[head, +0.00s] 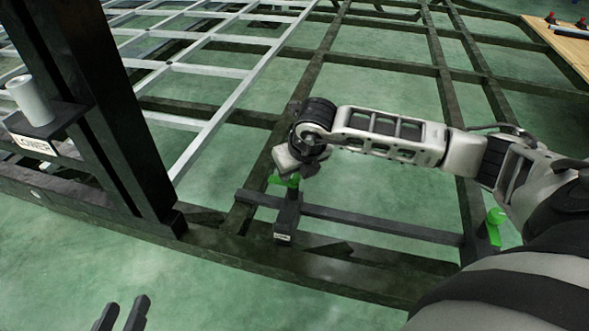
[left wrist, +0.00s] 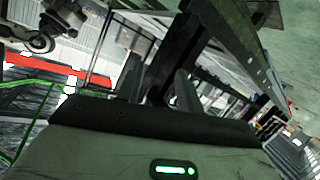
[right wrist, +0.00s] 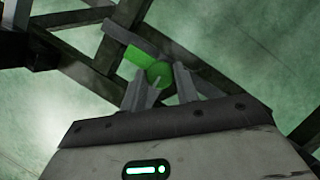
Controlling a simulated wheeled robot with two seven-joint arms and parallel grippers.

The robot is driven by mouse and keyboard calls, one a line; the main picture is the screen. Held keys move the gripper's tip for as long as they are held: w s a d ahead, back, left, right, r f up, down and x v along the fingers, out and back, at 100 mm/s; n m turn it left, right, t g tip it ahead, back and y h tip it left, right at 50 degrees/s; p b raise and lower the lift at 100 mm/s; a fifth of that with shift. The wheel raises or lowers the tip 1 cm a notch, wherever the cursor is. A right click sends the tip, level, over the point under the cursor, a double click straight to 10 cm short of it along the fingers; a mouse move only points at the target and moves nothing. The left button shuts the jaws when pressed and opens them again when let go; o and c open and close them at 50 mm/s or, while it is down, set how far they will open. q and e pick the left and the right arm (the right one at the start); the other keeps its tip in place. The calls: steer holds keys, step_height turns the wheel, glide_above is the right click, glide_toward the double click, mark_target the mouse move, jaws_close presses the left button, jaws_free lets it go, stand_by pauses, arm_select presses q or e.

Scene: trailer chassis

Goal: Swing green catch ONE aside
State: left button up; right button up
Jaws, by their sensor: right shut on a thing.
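A green catch (head: 284,181) sits on top of a short dark post at the chassis frame, with a small label (head: 282,237) below that is too small to read surely. My right gripper (head: 293,172) reaches down over this catch and hides part of it. In the right wrist view the fingers of the right gripper (right wrist: 162,82) are shut on the catch's round green knob, and its flat green arm (right wrist: 139,56) points up and left. A second green catch (head: 495,217) stands at the right end of the dark crossbar. My left gripper (head: 121,316) is open and empty at the bottom left.
A dark crossbar (head: 380,225) runs between the two catches. A dark upright (head: 100,110) with a shelf labelled LOWER (head: 32,144) and a white cylinder (head: 30,100) stands at the left. A wooden table (head: 568,48) is at the far right. Green floor is clear in front.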

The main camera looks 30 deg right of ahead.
arm_select(q)
steer(key=shift+r, duration=0.1)
arm_select(e)
steer(key=shift+f, duration=0.1)
steer(key=o, duration=1)
steer(key=shift+s+r, duration=0.15)
steer(key=shift+r, duration=0.3)
arm_select(q)
steer(key=a+f+g+y+p, duration=0.1)
steer(key=f+p, duration=0.1)
steer(key=p, duration=0.2)
steer(key=shift+a+f+g, duration=0.15)
steer(key=shift+a+g, duration=0.05)
steer(key=shift+g, duration=0.1)
arm_select(e)
steer(key=v, duration=1.5)
arm_select(q)
steer(key=shift+d, duration=0.1)
